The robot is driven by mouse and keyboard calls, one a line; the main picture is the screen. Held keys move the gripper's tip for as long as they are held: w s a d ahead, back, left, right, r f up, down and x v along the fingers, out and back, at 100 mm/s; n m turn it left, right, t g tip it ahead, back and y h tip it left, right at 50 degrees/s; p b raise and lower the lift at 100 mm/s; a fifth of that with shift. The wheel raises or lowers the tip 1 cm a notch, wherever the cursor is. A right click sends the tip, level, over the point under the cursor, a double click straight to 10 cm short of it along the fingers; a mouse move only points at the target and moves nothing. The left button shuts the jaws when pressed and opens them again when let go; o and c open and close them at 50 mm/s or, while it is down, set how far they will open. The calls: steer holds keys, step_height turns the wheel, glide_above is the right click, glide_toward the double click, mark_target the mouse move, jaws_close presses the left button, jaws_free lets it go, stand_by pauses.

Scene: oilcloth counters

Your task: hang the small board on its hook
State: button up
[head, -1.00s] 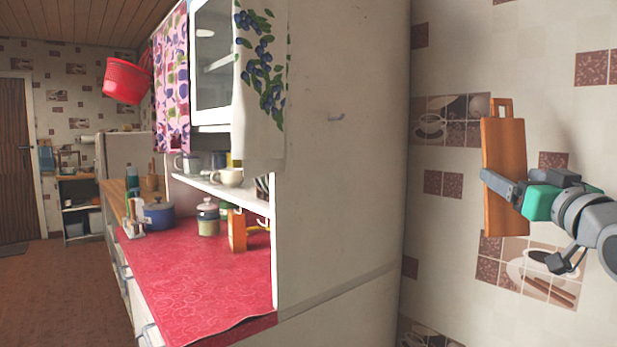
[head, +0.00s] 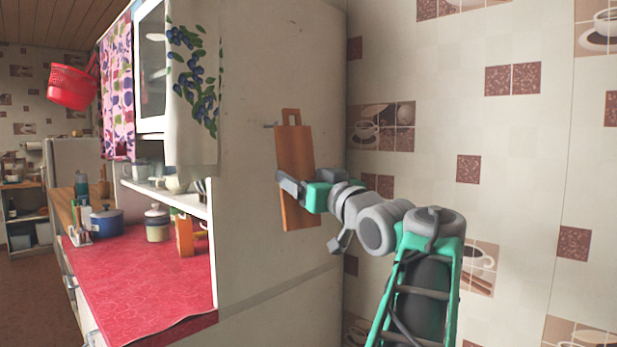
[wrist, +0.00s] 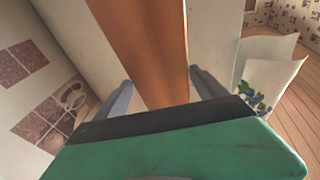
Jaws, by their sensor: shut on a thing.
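The small board (head: 296,165) is an orange-brown wooden board with a slotted handle at its top. It is upright, slightly tilted, in front of the white cabinet's side panel. My gripper (head: 292,187) is shut on the board across its middle. The board also shows between the fingers in the wrist view (wrist: 148,45). The hook (head: 269,126) is a small pale peg on the cabinet side, just left of the board's handle. I cannot tell whether the handle touches it.
The white cabinet (head: 265,225) has a red counter (head: 140,290) with a blue pot (head: 106,223) and a jar (head: 157,224). A blueberry-print towel (head: 193,90) hangs at its front corner. A tiled wall (head: 440,130) stands on the right.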

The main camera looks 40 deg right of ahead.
steer(key=w+f, duration=0.1)
steer(key=w, duration=0.6)
steer(key=shift+a+f+p, duration=0.2)
steer(key=shift+f+p, duration=0.05)
steer(key=shift+p, duration=0.1)
stand_by(0.7)
steer(key=o, duration=1.5)
steer(key=shift+c, duration=0.2)
